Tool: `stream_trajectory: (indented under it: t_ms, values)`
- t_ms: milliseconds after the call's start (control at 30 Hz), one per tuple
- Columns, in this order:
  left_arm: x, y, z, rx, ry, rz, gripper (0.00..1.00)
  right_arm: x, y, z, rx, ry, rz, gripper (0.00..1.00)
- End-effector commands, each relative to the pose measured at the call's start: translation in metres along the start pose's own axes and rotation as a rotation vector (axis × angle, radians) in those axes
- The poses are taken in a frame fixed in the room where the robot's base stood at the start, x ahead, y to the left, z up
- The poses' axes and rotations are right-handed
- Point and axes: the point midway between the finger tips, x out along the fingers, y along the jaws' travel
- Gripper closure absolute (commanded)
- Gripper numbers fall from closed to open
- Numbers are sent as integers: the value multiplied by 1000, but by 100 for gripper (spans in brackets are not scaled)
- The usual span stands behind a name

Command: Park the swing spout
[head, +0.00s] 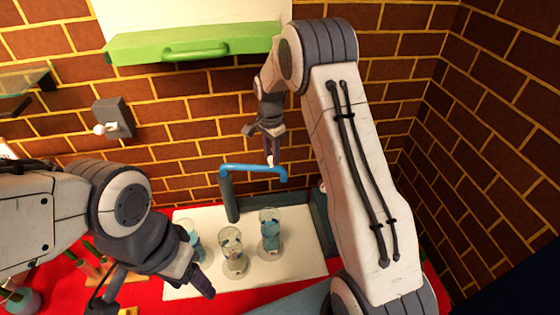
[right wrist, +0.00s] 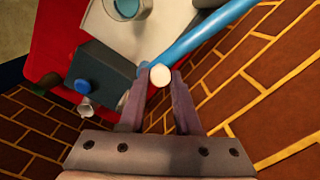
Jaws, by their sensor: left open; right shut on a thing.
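The swing spout (head: 252,169) is a blue tube on a dark upright post (head: 230,198), in front of the brick wall. Its tube runs from the post to the right and bends down at its end. My right gripper (head: 271,152) is shut on a small white knob (right wrist: 160,76) on the spout, seen between the two fingertips in the right wrist view (right wrist: 159,80). The blue tube (right wrist: 205,38) passes just beyond the fingers there. My left gripper (head: 203,284) is open and empty at the front left edge of the white board; its fingers partly overlap in view.
Several glasses stand on the white board (head: 290,268), including a clear glass (head: 232,258) and a bluish one (head: 270,232) below the spout. A green panel with a handle (head: 195,48) and a grey wall box (head: 115,118) are on the wall. Bottles stand at lower left.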

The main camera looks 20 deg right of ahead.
Motion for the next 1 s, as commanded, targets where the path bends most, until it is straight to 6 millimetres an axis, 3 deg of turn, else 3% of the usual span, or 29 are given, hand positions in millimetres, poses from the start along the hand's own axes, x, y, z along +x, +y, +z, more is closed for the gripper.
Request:
stream_trajectory:
  t_ms: [400, 900, 933, 1000]
  values:
    - [-3, 0, 0, 1, 0, 0, 38, 0, -23, -18, -171, 2, -3, 100]
    - [-3, 0, 0, 1, 0, 0, 38, 0, -25, -20, -188, 2, -5, 100]
    - [-3, 0, 0, 1, 0, 0, 38, 0, -25, -20, -188, 2, -5, 65]
    - [-3, 0, 0, 1, 0, 0, 38, 0, -25, -20, -188, 2, -5, 38]
